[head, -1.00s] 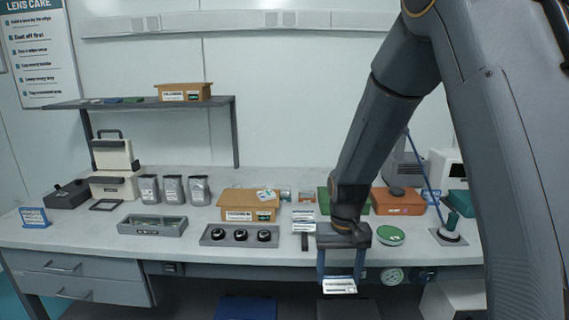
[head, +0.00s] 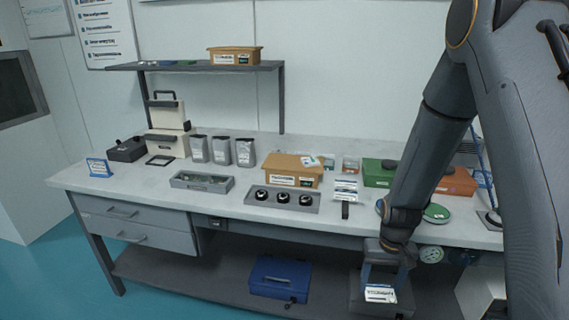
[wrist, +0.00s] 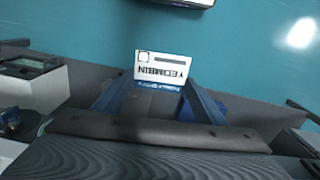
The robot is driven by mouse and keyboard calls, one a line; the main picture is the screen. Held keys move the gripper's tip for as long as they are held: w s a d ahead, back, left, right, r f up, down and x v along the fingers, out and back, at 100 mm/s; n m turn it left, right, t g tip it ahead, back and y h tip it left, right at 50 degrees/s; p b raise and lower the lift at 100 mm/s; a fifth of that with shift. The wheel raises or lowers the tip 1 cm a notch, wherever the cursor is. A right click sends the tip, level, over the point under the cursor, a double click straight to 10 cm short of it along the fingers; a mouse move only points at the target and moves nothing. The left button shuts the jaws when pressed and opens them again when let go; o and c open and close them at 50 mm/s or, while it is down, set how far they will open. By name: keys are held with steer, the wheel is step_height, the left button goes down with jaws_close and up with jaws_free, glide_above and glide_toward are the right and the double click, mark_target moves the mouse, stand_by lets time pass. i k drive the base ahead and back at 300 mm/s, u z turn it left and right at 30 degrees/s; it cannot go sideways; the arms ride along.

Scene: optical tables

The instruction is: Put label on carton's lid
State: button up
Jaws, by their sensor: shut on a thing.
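My gripper (head: 382,281) is shut on a white printed label (head: 380,293), held in front of the bench's front edge, below the top. In the wrist view the label (wrist: 162,67) sits between the fingertips, its print upside down. A brown carton (head: 291,180) stands on the bench, left of and beyond my gripper, clear of it. A second brown carton (head: 234,58) is on the wall shelf.
A blue case (head: 280,277) lies on the lower shelf. The floor at left is clear.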

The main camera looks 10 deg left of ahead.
mark_target(282, 161)
steer(key=u, duration=2.8)
steer(key=i, duration=1.6)
steer(key=z, duration=2.15)
